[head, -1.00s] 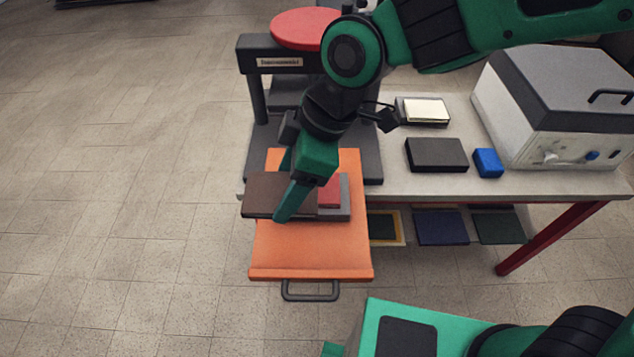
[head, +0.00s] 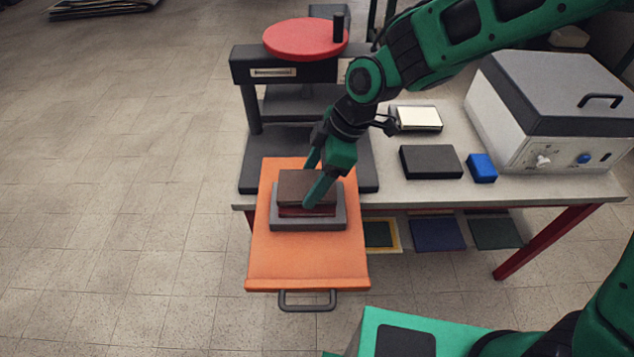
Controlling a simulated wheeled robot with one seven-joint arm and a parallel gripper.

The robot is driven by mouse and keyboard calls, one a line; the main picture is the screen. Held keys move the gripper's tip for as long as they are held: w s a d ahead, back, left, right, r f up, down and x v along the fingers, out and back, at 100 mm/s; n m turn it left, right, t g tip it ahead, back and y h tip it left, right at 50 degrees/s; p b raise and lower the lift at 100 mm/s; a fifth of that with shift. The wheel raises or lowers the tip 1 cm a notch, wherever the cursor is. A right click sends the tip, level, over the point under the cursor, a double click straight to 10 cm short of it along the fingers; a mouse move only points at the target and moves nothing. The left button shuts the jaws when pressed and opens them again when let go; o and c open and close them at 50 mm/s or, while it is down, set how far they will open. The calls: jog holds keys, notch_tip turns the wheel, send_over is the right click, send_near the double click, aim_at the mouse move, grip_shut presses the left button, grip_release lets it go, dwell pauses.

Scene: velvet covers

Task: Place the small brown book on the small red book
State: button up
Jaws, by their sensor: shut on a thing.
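The small brown book (head: 292,186) lies flat over the small red book, close to it and roughly lined up. Whether they touch or a small gap is left, I cannot tell. Only a dark red front edge of the red book (head: 291,212) shows below it. The red book lies on a grey slab (head: 336,222). My gripper (head: 310,188) points down and is shut on the brown book, with one finger at its front and one at its back.
The grey slab rests on an orange pulled-out board (head: 305,262) with a handle, in front of a press with a red wheel (head: 300,38). To the right on the table are a black block (head: 430,161), a blue block (head: 481,168), a cream-topped book (head: 418,118) and a grey-white machine (head: 550,105).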

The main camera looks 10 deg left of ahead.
jog(key=shift+f, duration=1.1)
jog(key=shift+f, duration=0.15)
jog(key=o, duration=1.1)
jog(key=v, duration=1.2)
